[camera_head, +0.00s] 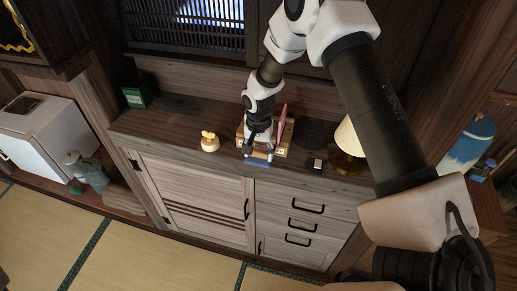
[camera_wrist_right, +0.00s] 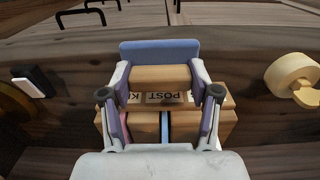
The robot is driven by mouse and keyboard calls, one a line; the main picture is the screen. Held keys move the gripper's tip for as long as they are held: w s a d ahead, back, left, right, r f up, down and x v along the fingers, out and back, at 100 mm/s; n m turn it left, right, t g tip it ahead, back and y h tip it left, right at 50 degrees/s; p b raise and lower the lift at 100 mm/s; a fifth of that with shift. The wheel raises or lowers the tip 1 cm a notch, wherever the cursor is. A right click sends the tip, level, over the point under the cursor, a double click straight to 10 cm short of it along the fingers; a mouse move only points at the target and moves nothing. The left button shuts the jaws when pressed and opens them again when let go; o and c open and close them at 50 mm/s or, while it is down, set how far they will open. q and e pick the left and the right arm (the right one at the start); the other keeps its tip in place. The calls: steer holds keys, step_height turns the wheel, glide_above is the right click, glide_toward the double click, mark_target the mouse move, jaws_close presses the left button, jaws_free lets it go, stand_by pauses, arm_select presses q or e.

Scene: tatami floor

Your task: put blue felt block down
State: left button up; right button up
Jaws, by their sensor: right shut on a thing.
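The blue felt block (camera_head: 257,162) is at the front part of the cabinet top. In the right wrist view the blue felt block (camera_wrist_right: 158,50) shows a blue felt part and a wooden back. My right gripper (camera_head: 258,150) comes down from above and is shut on it. In the right wrist view the fingers of my right gripper (camera_wrist_right: 160,78) sit at both ends of its wooden back. I cannot tell whether the block touches the cabinet top. My left gripper is not in view.
A wooden letter holder (camera_wrist_right: 218,126) stands just behind the gripper, with a pink item (camera_head: 282,119) upright in it. A yellow figure (camera_head: 209,142) stands left on the cabinet top (camera_head: 165,125). A small black-and-white thing (camera_head: 315,164) and a lamp (camera_head: 347,140) are right.

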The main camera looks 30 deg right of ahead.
steer(key=shift+f, duration=0.35)
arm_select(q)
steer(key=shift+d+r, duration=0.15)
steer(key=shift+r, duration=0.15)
arm_select(e)
steer(key=shift+d+f, duration=0.15)
steer(key=shift+f, duration=0.1)
steer(key=o, duration=1.2)
